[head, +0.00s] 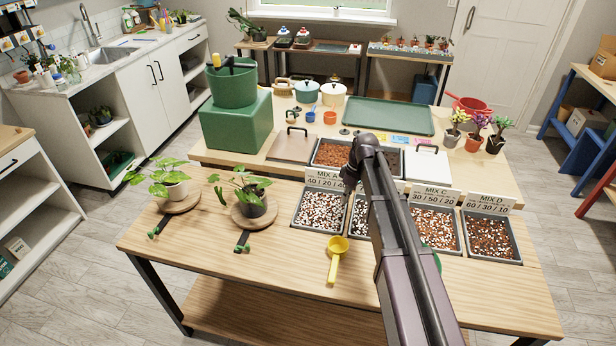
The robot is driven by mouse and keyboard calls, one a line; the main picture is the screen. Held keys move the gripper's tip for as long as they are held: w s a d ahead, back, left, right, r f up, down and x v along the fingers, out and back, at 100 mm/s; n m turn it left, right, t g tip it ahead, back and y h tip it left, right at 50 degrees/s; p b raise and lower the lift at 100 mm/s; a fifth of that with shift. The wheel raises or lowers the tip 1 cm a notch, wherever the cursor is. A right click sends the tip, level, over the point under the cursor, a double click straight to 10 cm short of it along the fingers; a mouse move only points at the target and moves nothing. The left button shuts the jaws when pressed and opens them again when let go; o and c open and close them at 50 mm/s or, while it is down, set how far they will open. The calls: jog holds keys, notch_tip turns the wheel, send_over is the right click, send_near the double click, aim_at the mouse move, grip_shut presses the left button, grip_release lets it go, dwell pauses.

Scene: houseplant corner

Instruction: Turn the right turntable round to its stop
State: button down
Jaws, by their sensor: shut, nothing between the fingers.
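The right turntable (240,221) is a round wooden disc on the front table, left of the mix trays. A dark pot with a leafy green plant (254,205) stands on it. A short dark bar with a green end (241,248) sticks out from its front towards the table's front edge. The left turntable (192,203) carries a white pot with a plant and has a similar green-ended bar (153,234). My gripper (345,195) is shut and empty, pointing down over the mix trays, to the right of the right turntable and apart from it. My arm partly hides it.
Trays of mix A (319,228), mix C (436,246) and mix D (491,254) line the table's right half; another tray is mostly hidden behind my arm. A yellow scoop (335,266) lies in front. The tabletop between the scoop and the right turntable's bar is clear.

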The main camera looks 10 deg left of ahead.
jog(key=s+d+m+t+h, duration=0.2)
jog(key=s+d+m, duration=1)
jog(key=s+d, duration=0.5)
jog(key=d+f, duration=0.1)
jog(key=d, duration=0.1)
jog(key=shift+s+d+t, duration=0.3)
jog(key=shift+s, duration=0.05)
